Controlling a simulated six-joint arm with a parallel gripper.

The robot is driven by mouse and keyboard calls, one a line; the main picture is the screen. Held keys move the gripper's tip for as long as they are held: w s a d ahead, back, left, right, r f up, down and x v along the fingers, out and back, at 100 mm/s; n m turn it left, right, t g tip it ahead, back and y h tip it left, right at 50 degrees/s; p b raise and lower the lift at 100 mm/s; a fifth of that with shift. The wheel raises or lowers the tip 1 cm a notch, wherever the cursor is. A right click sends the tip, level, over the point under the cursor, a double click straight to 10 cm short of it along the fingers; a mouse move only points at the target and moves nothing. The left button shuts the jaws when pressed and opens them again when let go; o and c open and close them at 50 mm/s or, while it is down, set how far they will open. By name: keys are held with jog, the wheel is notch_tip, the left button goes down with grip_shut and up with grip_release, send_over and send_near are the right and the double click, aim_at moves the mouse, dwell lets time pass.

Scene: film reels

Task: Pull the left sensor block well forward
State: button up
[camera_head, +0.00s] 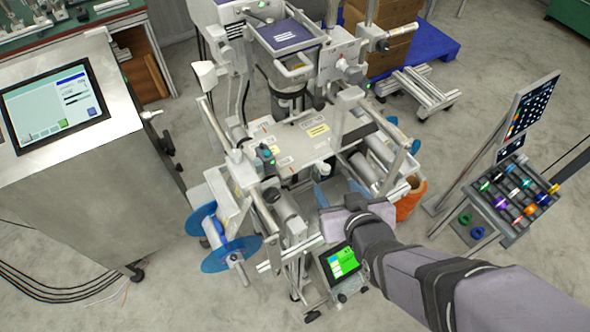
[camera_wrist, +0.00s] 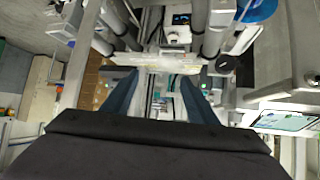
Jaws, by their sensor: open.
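My gripper (camera_head: 341,194) is over the front of the film-winding machine, its two bluish fingers pointing into the frame. In the wrist view my gripper (camera_wrist: 160,84) has its fingers wide apart, with nothing held between them. A small dark block with a teal cap (camera_head: 267,153) sits on the machine's left side, left of and behind my gripper; it may be the left sensor block, but I cannot tell for sure. In the wrist view a pale plate edge and small fittings with green spots show between and beyond the fingers, too small to identify.
The machine's flat plate (camera_head: 306,137) lies behind my gripper, with rollers on both sides. A blue reel (camera_head: 231,252) sticks out at front left. A small green-screened panel (camera_head: 343,262) is below my gripper. A steel console (camera_head: 85,160) stands left, a tilted rack (camera_head: 512,200) right.

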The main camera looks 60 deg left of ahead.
aim_at(259, 202)
jog(key=s+a+r+n+g+y, duration=0.1)
jog(key=s, duration=0.4)
jog(key=s+a+r+n+g+y, duration=0.1)
jog(key=s+a, duration=0.1)
jog(key=s, duration=0.3)
jog(key=s+a+r+n+g+y, duration=0.1)
jog(key=s+a, duration=0.1)
jog(key=s, duration=0.3)
jog(key=shift+s+a+n+g, duration=0.25)
jog(key=shift+n+g, duration=0.05)
jog(key=shift+n, duration=0.1)
jog(key=shift+p+x, duration=1.3)
jog(key=shift+x, duration=2.4)
jog(key=shift+r, duration=0.1)
jog(key=shift+c, duration=0.3)
jog(key=shift+w, duration=0.1)
grip_shut()
jog(key=shift+d, duration=0.5)
jog(key=d+b, duration=0.2)
jog(key=d, duration=0.2)
jog(key=shift+d, duration=0.3)
